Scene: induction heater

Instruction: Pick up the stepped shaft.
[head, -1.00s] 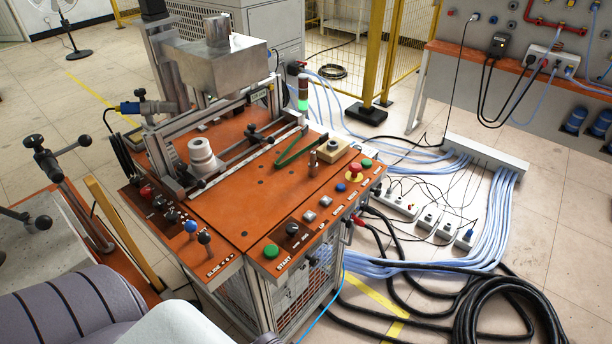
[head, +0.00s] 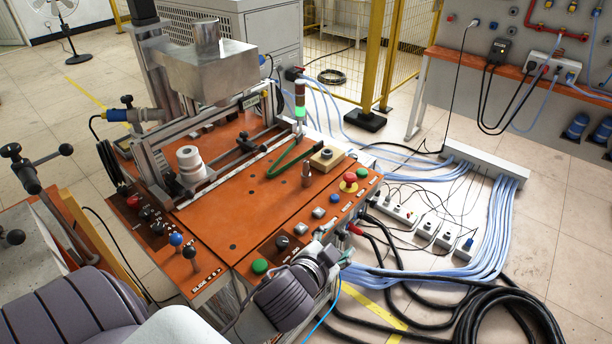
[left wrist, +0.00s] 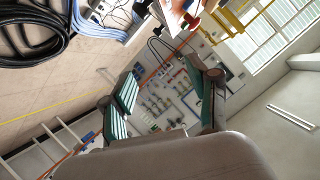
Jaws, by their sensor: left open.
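The stepped shaft (head: 306,174) looks to be the small upright metal piece, narrower at the top, near the right end of the orange bench top (head: 225,215). My left gripper (head: 338,254) is low at the bench's front right edge, apart from the shaft and nearer the camera. In the left wrist view its two green-padded fingers (left wrist: 163,72) stand wide apart with nothing between them, and the shaft cannot be made out there. My right gripper is not in view.
Green tongs (head: 292,160) and a beige block with a hole (head: 326,158) lie close to the shaft. White stacked cylinders (head: 190,164) stand further left. A red mushroom button (head: 349,178) and other controls line the front edge. Black cables (head: 490,310) lie on the floor at right.

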